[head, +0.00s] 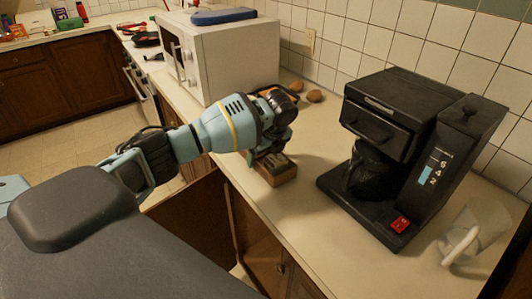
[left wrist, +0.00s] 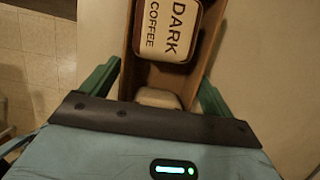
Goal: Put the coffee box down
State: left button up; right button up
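The coffee box (head: 276,175) is a small brown box with a dark top, at the counter's front edge left of the coffee machine. In the left wrist view the coffee box (left wrist: 170,78) shows a pale label reading "DARK COFFEE". My left gripper (head: 268,155) reaches down over it; in the wrist view its green fingers (left wrist: 160,80) lie against both sides of the box, shut on it. The box's underside is at or just above the counter; I cannot tell whether it touches. My right gripper is not in view.
A white microwave (head: 225,55) and brown roundish items (head: 314,96) are behind. Bare counter (head: 310,215) lies in front of the machine. A cabinet below stands open.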

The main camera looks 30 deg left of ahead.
pick_arm(q)
jog(key=shift+o, duration=0.9)
jog(key=shift+r, duration=0.2)
jog(key=v, duration=1.2)
jog(key=shift+p, duration=0.3)
